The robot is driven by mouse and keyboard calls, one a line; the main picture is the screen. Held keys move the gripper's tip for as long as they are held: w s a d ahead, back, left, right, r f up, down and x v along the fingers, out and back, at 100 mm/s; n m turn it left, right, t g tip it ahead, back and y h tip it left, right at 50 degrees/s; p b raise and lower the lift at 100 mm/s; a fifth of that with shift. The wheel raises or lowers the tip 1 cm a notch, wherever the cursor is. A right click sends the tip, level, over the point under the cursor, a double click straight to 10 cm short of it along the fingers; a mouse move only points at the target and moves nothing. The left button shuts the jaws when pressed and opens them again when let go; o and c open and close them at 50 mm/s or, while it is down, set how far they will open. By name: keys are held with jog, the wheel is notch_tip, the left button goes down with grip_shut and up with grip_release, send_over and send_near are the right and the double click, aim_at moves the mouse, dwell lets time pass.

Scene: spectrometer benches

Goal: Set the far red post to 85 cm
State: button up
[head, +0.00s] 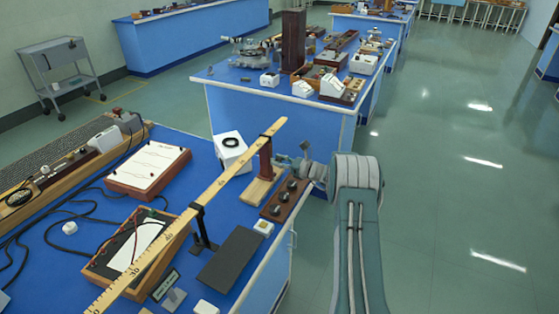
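The far red post (266,160) stands upright on a pale wooden base (259,190) on the near blue bench. A long yellow ruler (222,184) slants across the bench, and its far end passes at the top of the post. The ruler's numbers are too small to read surely at the post. A black support (200,228) holds the ruler nearer to me. My gripper (303,163) is just right of the red post, at the bench's right edge. Its fingers are small and partly hidden, so I cannot tell whether they are open or touch anything.
A dark box with knobs (284,199) lies right of the post's base. A white box with a black ring (231,149) stands to its left. A dark flat plate (231,258) lies nearer. Another blue bench (275,113) stands behind. The floor at right is clear.

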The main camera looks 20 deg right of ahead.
jog(key=shift+o, duration=0.9)
jog(key=shift+a, duration=0.35)
jog(key=shift+d, duration=0.75)
jog(key=shift+s+d, duration=0.1)
jog(key=shift+d, duration=0.15)
jog(key=v, duration=1.1)
jog(key=shift+s+a, duration=0.15)
jog(key=shift+s, duration=0.05)
jog(key=shift+f, duration=0.1)
jog(key=x, duration=1.2)
jog(key=shift+s+a, duration=0.15)
jog(key=shift+a, duration=0.2)
